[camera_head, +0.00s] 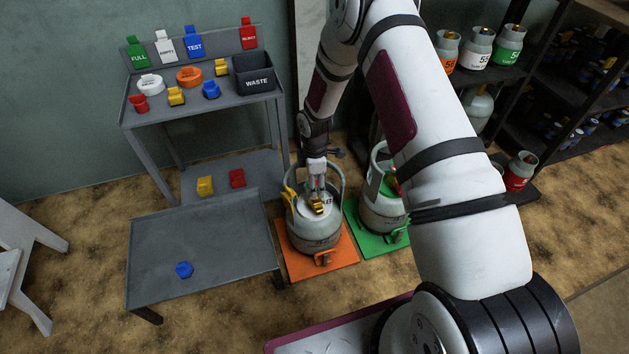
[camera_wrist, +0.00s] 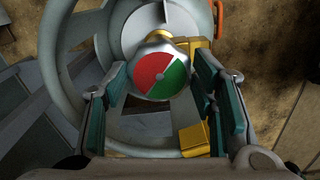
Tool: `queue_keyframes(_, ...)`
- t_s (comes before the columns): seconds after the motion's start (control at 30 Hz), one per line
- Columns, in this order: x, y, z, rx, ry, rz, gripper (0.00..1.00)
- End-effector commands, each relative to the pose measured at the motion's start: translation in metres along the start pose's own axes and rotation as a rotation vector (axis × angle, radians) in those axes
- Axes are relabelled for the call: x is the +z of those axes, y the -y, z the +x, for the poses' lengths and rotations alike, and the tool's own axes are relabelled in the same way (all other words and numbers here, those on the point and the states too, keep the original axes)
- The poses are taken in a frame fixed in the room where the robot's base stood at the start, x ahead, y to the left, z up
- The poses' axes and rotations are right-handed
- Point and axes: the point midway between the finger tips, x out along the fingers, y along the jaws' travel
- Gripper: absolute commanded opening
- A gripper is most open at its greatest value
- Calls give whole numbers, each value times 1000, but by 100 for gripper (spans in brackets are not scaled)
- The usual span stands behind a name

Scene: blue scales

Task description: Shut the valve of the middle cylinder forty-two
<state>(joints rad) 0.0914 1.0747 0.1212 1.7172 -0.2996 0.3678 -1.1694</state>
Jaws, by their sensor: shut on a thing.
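A grey gas cylinder (camera_head: 318,236) with a ring collar stands on the orange scale (camera_head: 292,262); I cannot read its number. My gripper (camera_head: 318,188) reaches down inside its collar. In the wrist view, the round valve knob (camera_wrist: 160,76), with a red half and a green half on its face, sits between the fingers of my gripper (camera_wrist: 160,82), shut on it. Yellow brass parts (camera_wrist: 195,138) show beside and beyond the knob. A second grey cylinder (camera_head: 382,212) stands on the green scale (camera_head: 362,240), partly hidden by my arm.
At left, a grey bench (camera_head: 200,108) carries coloured tags, caps and a black WASTE bin (camera_head: 256,76). A low grey table (camera_head: 200,250) holds a blue cap (camera_head: 184,269). A dark shelf (camera_head: 560,82) with small cylinders stands at right.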

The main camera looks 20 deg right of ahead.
Motion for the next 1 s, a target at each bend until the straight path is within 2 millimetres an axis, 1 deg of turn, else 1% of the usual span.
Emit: queue_keyframes(1.0,-1,2,0,0,1,966,24)
